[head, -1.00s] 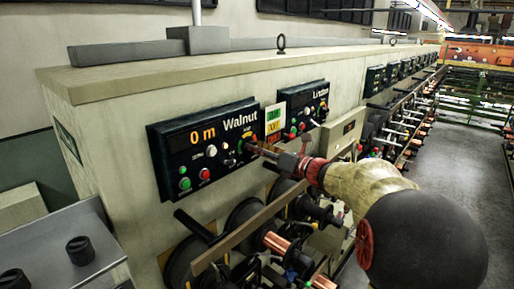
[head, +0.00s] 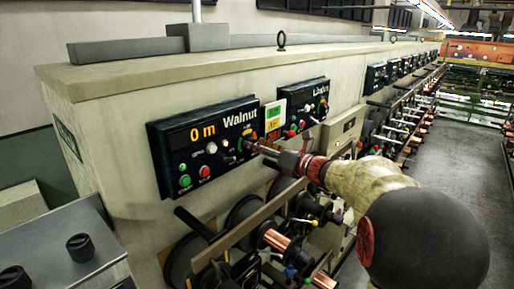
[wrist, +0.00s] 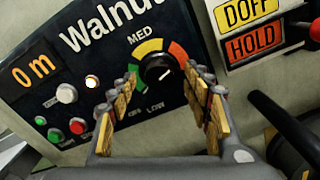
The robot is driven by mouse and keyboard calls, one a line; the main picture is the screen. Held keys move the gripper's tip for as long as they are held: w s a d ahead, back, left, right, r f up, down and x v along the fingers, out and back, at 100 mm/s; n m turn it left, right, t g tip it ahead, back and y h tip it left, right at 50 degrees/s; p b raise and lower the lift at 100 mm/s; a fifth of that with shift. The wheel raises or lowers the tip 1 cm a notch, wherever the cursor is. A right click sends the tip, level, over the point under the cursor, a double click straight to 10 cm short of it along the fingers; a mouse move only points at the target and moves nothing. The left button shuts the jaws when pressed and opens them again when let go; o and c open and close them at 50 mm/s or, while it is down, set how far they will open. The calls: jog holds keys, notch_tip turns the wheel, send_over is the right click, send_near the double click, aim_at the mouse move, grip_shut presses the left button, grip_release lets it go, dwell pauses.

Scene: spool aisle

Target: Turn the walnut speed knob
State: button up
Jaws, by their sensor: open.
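The walnut speed knob (wrist: 158,70) is a round black dial with a white pointer mark, on the dark Walnut panel (wrist: 85,75). The pointer slants toward the lower right or upper right; I cannot tell which. My gripper (wrist: 160,92) is open, its two tan-padded fingers on either side of the knob, with a gap to each. In the head view my gripper (head: 252,146) is at the right part of the Walnut panel (head: 190,135) and hides most of the knob.
The panel display (wrist: 35,65) reads 0 m. White, green and red buttons (wrist: 77,127) lie left of the knob. DOFF and HOLD signs (wrist: 255,42) are to the right. A second panel (head: 303,105) stands farther along. Spools and a rail (head: 250,220) lie below.

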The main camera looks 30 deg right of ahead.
jog(key=v, duration=1.1)
jog(key=shift+s, duration=0.4)
jog(key=shift+d, duration=0.1)
